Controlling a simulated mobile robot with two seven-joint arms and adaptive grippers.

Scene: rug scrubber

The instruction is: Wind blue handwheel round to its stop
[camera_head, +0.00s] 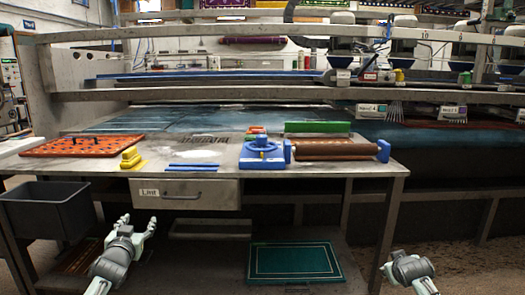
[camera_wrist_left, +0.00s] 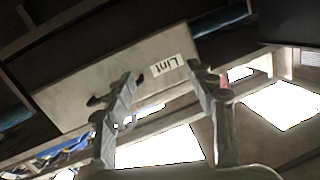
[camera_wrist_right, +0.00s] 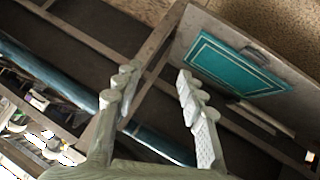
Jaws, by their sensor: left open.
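A blue block with a round blue handwheel (camera_head: 263,144) on top stands on the workbench (camera_head: 375,170), right of its middle. My left gripper (camera_head: 138,221) is open and empty, in front of the bench, low and to the left of the handwheel. In the left wrist view its fingers (camera_wrist_left: 163,77) stand apart before the drawer labelled Lint. My right gripper (camera_wrist_right: 157,80) is open and empty, low in front of the bench's right end. In the head view its fingers are hard to make out. Neither gripper touches the handwheel.
A brown roller (camera_head: 335,148) with blue ends lies right of the handwheel, a green block (camera_head: 318,128) behind it. Blue strips (camera_head: 195,166), a yellow block (camera_head: 131,158) and an orange board (camera_head: 82,146) lie left. The drawer (camera_head: 215,192) is shut below.

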